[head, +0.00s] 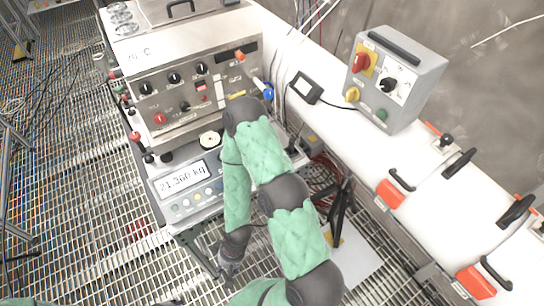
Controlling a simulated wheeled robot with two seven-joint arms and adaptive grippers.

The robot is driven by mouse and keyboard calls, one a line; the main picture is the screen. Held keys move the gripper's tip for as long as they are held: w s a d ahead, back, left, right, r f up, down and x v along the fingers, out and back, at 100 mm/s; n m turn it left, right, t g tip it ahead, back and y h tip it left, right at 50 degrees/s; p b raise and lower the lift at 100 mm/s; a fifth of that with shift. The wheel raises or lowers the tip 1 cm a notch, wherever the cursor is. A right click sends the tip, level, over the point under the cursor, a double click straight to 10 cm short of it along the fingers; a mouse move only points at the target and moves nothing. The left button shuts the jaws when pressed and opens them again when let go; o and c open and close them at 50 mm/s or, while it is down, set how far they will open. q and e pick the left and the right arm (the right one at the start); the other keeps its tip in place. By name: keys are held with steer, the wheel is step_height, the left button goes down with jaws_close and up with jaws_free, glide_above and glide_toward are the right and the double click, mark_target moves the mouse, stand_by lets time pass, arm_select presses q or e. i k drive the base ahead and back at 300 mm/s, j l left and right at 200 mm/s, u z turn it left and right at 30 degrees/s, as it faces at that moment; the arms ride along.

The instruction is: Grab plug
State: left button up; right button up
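No plug can be picked out with certainty. A small white piece with a blue end (268,92) sticks out at the right side of the control box, and an orange-tipped piece (240,55) sits on its face; either could be a plug, but they are too small to tell. My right arm, in green covers, crosses the middle and bends back down. My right gripper (230,265) hangs low over the grating, in front of the scale and well away from both pieces. Its fingers are small and dark, and no held thing is visible. My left gripper is not clearly in view.
A control box (190,75) with knobs stands behind a scale (185,187) reading about 21.360 kg. A grey switch box (390,78) sits on the white pipe (340,115) at right. Several orange-based clamps line the pipe. Open grating floor (85,190) lies at left.

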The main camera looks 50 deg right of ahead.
mark_target(291, 147)
steer(key=j+z, duration=0.15)
steer(key=z, duration=0.3)
steer(key=j+z, duration=0.2)
steer(key=z, duration=0.25)
steer(key=j+z, duration=0.15)
steer(key=z, duration=0.9)
